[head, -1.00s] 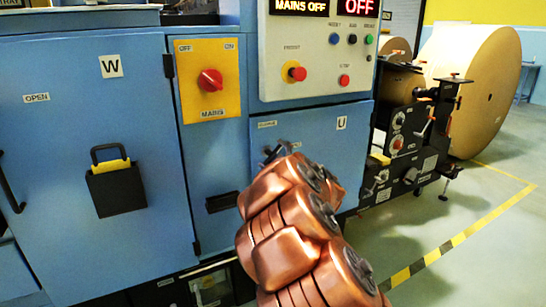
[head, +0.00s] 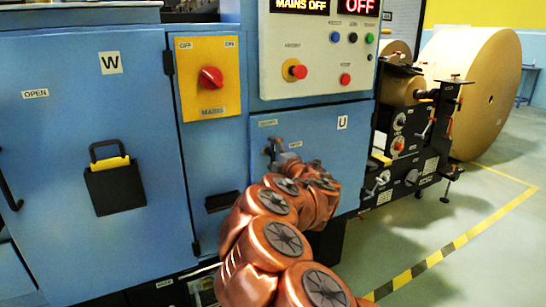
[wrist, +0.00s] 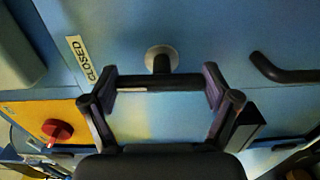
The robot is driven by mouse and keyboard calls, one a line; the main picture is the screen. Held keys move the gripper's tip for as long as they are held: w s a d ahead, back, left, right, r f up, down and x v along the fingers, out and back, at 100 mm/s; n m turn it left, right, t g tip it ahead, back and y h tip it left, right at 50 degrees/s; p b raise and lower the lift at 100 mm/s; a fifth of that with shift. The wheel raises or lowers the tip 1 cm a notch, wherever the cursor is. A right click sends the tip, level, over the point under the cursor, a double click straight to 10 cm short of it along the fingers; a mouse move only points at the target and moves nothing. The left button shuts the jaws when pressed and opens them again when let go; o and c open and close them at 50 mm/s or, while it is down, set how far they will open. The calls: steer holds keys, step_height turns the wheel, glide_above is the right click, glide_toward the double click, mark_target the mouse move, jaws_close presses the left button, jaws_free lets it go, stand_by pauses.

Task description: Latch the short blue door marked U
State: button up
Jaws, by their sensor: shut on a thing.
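The short blue door marked U (head: 345,160) sits below the control panel and looks flush with the cabinet front. My gripper (head: 278,152) is at the door's upper left. In the wrist view my gripper (wrist: 160,84) is shut on a dark latch handle (wrist: 160,66), a crossbar on a short stem from a round metal boss. A CLOSED label (wrist: 77,59) is left of the handle in that view. A black pull handle (wrist: 285,70) is to the right there. My copper arm hides the door's lower middle in the head view.
The yellow mains plate with its red knob (head: 210,78) is left of door U. The control panel (head: 320,60) juts out above. The tall door W (head: 60,140) is further left. Black machinery (head: 405,150) and a big paper roll (head: 475,90) stand right.

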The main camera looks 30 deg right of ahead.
stand_by(0.4)
steer(key=o, duration=0.9)
steer(key=shift+s, duration=0.1)
steer(key=shift+s+a, duration=0.15)
steer(key=shift+s, duration=1.8)
steer(key=shift+s+a, duration=0.2)
steer(key=shift+s, duration=1.8)
steer(key=shift+s+a, duration=0.15)
steer(key=shift+s, duration=1.8)
